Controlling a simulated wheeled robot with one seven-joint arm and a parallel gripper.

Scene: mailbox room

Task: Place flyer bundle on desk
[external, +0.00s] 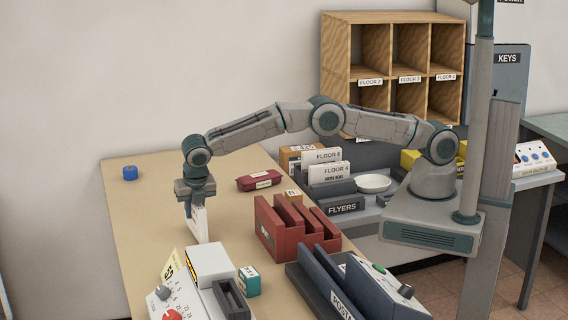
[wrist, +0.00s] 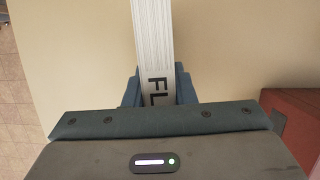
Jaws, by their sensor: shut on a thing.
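The flyer bundle (external: 201,222) is a white stack of sheets. My gripper (external: 192,205) is shut on it and points down over the left part of the tan desk (external: 155,230). The bundle hangs upright below the jaws, its lower end close to the desktop; I cannot tell whether it touches. In the wrist view the bundle (wrist: 152,40) reaches up from between the blue-grey fingers (wrist: 156,88), with the letters "FL" showing. The rest of its label is hidden by my gripper.
A red divided holder (external: 290,228) stands right of the bundle. A dark red case (external: 259,181) and a blue roll (external: 130,172) lie behind. The FLYERS tray (external: 345,208) is further right. Bare desk surrounds the bundle's left side.

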